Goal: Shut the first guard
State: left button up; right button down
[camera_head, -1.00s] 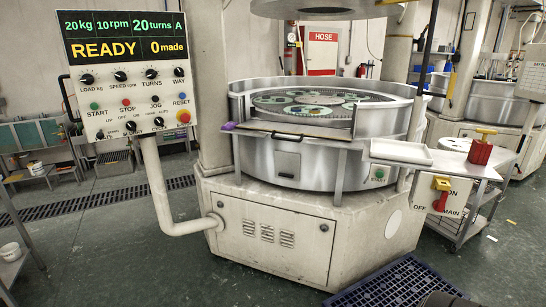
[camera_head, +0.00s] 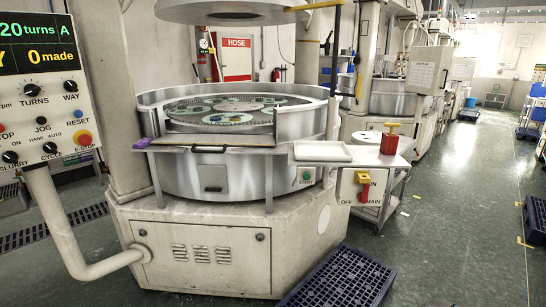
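The nearest lapping machine (camera_head: 225,185) stands left of centre in the head view. Its curved metal guard wall (camera_head: 303,122) rises around the sides and back of the round plate (camera_head: 222,108). At the front the wall is lower, and the plate with its green carriers shows through the gap, so the guard looks open. A front ledge with a dark handle (camera_head: 208,149) crosses below this gap. I cannot tell whether the handle belongs to the guard's moving part. Neither of my grippers is in view.
A control panel (camera_head: 45,105) on a bent post stands at the left. A white tray (camera_head: 322,151) and a red, yellow-topped item (camera_head: 390,141) sit right of the machine. A dark blue pallet (camera_head: 340,278) lies in front. Clear floor (camera_head: 450,220) extends right.

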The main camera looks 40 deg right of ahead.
aim_at(193, 139)
jog(key=z, duration=0.5)
jog(key=i, duration=1.35)
jog(key=u, duration=0.65)
